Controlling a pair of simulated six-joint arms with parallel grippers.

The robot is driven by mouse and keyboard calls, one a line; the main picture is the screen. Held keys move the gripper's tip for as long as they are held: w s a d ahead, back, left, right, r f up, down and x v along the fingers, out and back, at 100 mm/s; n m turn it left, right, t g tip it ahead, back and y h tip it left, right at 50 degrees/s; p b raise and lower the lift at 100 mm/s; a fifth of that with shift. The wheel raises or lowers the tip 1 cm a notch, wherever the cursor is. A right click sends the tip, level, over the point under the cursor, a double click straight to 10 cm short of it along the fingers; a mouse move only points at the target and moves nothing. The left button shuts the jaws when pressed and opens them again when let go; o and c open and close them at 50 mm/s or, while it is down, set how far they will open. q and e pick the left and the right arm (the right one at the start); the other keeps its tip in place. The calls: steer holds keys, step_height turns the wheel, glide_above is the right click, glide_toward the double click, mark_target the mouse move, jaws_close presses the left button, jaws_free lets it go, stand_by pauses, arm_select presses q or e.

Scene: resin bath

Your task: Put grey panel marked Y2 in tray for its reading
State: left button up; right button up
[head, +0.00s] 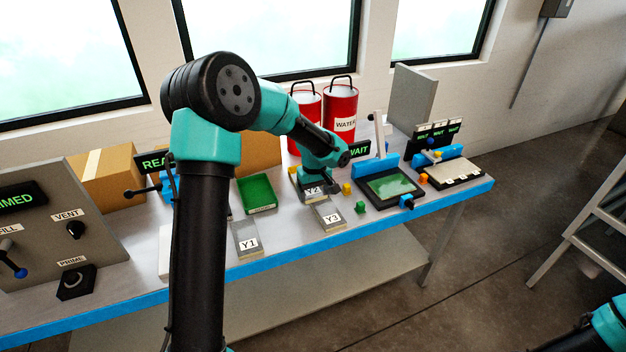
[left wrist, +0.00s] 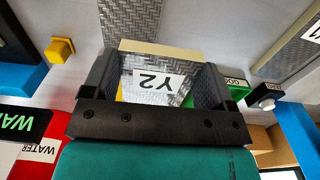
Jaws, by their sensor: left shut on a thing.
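The grey panel marked Y2 (head: 312,190) is in the jaws of my left gripper (head: 318,182), at the middle of the bench. In the left wrist view its white Y2 label (left wrist: 153,86) shows upside down between the two fingers. My left gripper (left wrist: 158,95) is shut on this panel. I cannot tell whether the panel still touches the bench. Grey panels marked Y1 (head: 246,247) and Y3 (head: 329,223) lie nearby along the front edge. A black-framed tray with a green inside (head: 417,191) stands right of the gripper. My right gripper is out of view.
Red water cans (head: 341,108) stand behind. A station with several WAIT displays (head: 437,134) is at the far right. A control panel (head: 60,215) stands left.

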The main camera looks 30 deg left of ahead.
arm_select(q)
steer(key=w+a, duration=0.2)
steer(key=w, duration=0.1)
steer(key=w+a, duration=0.2)
steer(key=w, duration=0.1)
steer(key=w+a+f, duration=0.1)
steer(key=w+a, duration=0.1)
steer(key=w, duration=0.2)
steer(key=shift+a, duration=0.1)
steer(key=shift+w+a+f, duration=0.1)
steer(key=shift+w, duration=0.1)
steer(key=shift+w+f, duration=0.1)
steer(key=shift+f, duration=1.65)
steer(key=shift+f, duration=0.6)
steer(key=o, duration=1)
steer(key=shift+c, duration=0.2)
steer(key=shift+r, duration=0.15)
step_height(320, 180, up, 13)
